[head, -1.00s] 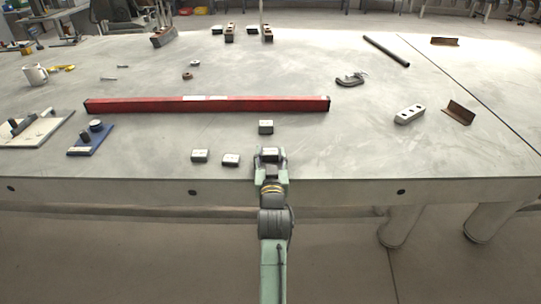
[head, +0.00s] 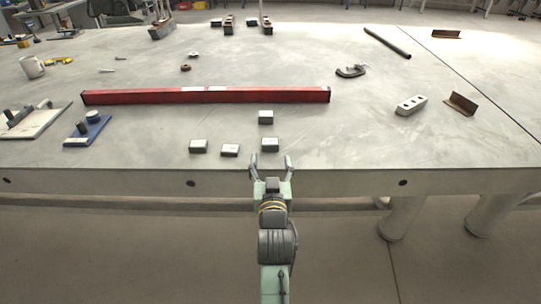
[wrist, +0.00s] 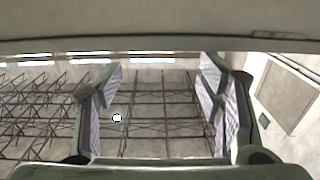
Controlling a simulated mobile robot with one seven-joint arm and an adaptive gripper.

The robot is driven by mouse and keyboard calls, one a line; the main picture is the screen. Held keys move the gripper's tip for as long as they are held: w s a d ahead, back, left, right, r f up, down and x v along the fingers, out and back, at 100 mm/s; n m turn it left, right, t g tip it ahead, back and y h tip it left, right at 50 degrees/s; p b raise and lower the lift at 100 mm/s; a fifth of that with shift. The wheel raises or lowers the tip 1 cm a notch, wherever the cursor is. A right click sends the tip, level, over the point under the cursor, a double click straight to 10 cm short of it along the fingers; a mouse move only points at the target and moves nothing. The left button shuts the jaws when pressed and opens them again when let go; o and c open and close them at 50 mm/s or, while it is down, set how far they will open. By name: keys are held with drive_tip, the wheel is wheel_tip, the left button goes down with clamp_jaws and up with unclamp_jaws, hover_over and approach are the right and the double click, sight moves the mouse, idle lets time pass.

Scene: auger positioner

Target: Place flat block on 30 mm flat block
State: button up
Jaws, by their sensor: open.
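Several small dark-sided flat blocks with pale tops sit near the table's front edge in the head view. One block (head: 270,145) is just beyond my gripper; I cannot tell whether it is one piece or two stacked. Another block (head: 266,117) lies behind it, and two more, a left block (head: 198,146) and a middle block (head: 230,150), lie to its left. Which is the 30 mm one cannot be told. My gripper (head: 271,163) is open and empty at the table's front edge, apart from the blocks. The wrist view shows its spread fingers (wrist: 161,112) with no block between them.
A long red bar (head: 207,96) lies across the table behind the blocks. A blue fixture (head: 87,130) stands at left. A grey block with holes (head: 411,105) and a rusty angle piece (head: 461,104) lie at right.

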drive_tip(key=shift+s, duration=1.55)
